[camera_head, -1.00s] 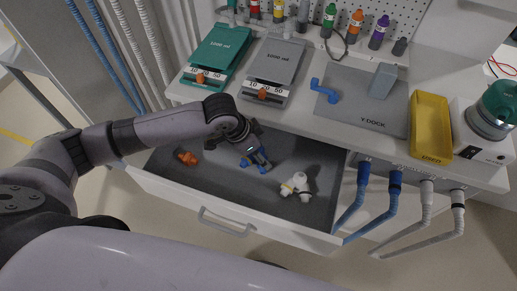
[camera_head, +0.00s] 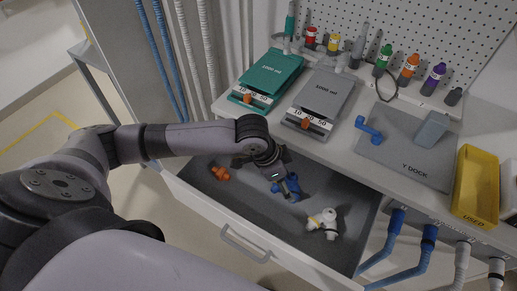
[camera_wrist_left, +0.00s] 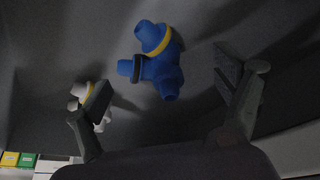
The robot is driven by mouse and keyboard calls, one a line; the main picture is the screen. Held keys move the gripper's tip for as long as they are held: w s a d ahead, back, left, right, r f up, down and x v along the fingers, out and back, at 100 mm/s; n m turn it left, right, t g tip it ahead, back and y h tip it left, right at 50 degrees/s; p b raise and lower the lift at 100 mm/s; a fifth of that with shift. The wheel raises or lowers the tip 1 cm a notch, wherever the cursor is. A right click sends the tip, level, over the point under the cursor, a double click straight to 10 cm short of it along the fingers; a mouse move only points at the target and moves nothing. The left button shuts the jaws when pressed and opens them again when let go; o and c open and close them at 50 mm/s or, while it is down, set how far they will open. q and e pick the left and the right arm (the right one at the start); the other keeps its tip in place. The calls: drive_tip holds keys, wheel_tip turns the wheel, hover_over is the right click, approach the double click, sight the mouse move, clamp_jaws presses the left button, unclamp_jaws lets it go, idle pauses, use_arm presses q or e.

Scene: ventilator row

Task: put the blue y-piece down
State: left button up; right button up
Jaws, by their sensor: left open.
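The blue y-piece (camera_wrist_left: 158,62), with a yellow band, is in the open drawer (camera_head: 250,205). It also shows in the head view (camera_head: 294,193), partly hidden by my left gripper (camera_head: 284,184). My left gripper is open, low in the drawer. In the left wrist view its two fingers stand apart on either side of the y-piece, with gaps to both. I cannot tell whether the y-piece rests fully on the drawer floor. My right gripper is not in view.
A white y-piece (camera_head: 323,223) and an orange piece (camera_head: 220,173) lie in the drawer on either side. The counter above holds a grey Y DOCK mat (camera_head: 400,158) with a blue elbow piece (camera_head: 368,130), and a yellow tray (camera_head: 474,186). Blue and white hoses hang at right.

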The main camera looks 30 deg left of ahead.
use_arm(q)
drive_tip(key=s+a, duration=0.6)
drive_tip(key=a, duration=0.1)
drive_tip(key=shift+s+a+b, duration=0.25)
drive_tip(key=shift+s+b, duration=0.05)
drive_tip(key=shift+s, duration=0.1)
